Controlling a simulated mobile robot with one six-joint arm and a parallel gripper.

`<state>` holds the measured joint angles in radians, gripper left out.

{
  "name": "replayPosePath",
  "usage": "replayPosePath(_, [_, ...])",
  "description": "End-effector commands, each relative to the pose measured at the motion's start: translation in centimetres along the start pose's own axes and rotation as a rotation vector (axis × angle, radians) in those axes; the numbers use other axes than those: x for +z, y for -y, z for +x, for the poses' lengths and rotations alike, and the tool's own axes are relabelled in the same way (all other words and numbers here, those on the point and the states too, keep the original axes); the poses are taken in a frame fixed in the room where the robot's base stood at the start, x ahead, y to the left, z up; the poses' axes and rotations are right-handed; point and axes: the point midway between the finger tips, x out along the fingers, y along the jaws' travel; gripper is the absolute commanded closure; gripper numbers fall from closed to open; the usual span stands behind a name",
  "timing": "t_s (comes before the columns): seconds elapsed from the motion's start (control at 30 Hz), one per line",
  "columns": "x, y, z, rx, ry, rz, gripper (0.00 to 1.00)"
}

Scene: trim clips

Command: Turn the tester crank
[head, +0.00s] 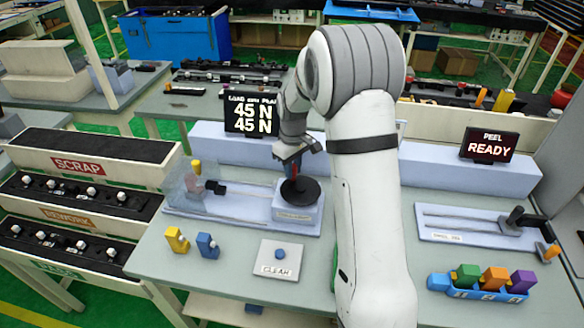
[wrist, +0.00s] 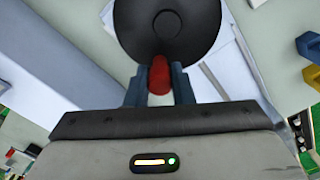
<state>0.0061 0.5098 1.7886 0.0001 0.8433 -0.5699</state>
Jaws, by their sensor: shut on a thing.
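The tester crank is a black disc (head: 300,190) with a red handle, on a pale block at the right end of the load tester. In the wrist view the disc (wrist: 170,25) fills the top middle, and the red handle (wrist: 159,78) stands between the two fingers. My gripper (head: 292,165) is over the crank, its fingers (wrist: 160,85) shut on the red handle. The tester's base (head: 240,208) runs left to a clear guard with a pinkish part (head: 194,184) inside. The load display (head: 251,116) behind reads 45 N on both lines.
The peel tester (head: 480,234) and a blue tray (head: 470,293) of coloured clips are at right. SCRAP and REWORK bins (head: 80,165) stand left.

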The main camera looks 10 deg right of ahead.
Motion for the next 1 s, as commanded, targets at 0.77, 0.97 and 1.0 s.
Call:
replayPosePath(0.77, [0.32,-0.92,-0.07,0.001,-0.001,0.232,0.77])
replayPosePath(0.97, [0.32,-0.89,-0.05,0.001,-0.001,0.231,0.61])
replayPosePath(1.0, [0.32,-0.89,-0.05,0.000,-0.001,0.231,0.58])
